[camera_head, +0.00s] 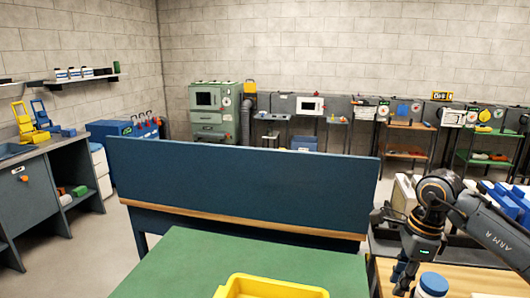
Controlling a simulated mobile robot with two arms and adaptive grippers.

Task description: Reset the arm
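My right arm comes in from the right edge, dark grey and labelled "ARM R", and bends down at its wrist. Its gripper (404,283) points down over the wooden top at the lower right, just left of a white jar with a blue lid (433,284). The fingers are small and dark, and I cannot tell whether they are apart or touching the jar. My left arm and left gripper are not in view.
A green table top (190,265) with a yellow bin (270,288) lies in front, backed by a tall blue panel (240,190). Blue bins (505,205) stand at the right. Workbenches and a green machine (213,110) line the far wall. Open floor (75,250) lies at the left.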

